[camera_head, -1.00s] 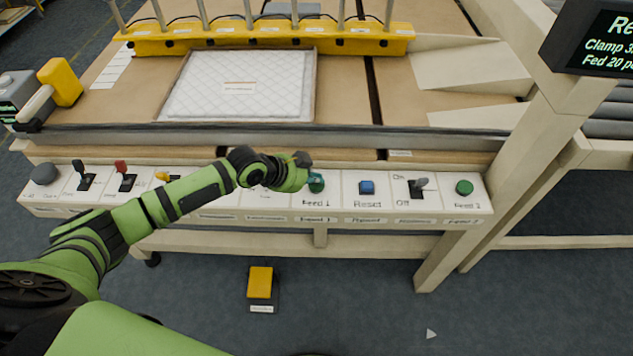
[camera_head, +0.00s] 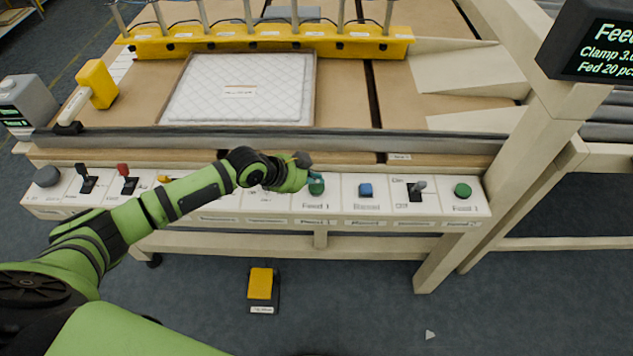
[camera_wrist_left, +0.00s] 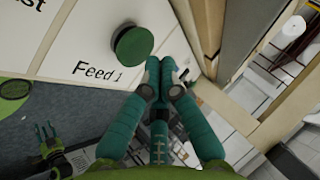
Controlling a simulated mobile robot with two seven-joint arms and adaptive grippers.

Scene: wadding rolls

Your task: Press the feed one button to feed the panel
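The green Feed 1 button (camera_head: 316,187) sits on the white control strip (camera_head: 340,207), left of a blue button. My left gripper (camera_head: 312,178) is at that button, its fingertips at the button's upper edge. In the left wrist view, its teal fingers (camera_wrist_left: 160,68) are together with nothing between them, beside the green button (camera_wrist_left: 133,43) and the Feed 1 label. Whether they touch the button is unclear. The white quilted panel (camera_head: 240,90) lies on the table above.
A blue button (camera_head: 366,190), a lever switch (camera_head: 417,190) and another green button (camera_head: 462,191) lie to the right. Levers stand at left. A yellow pedal (camera_head: 261,284) is on the floor. The dark display (camera_head: 590,45) reads "Fee…", "Clamp 3.0", "Fed 20 pc".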

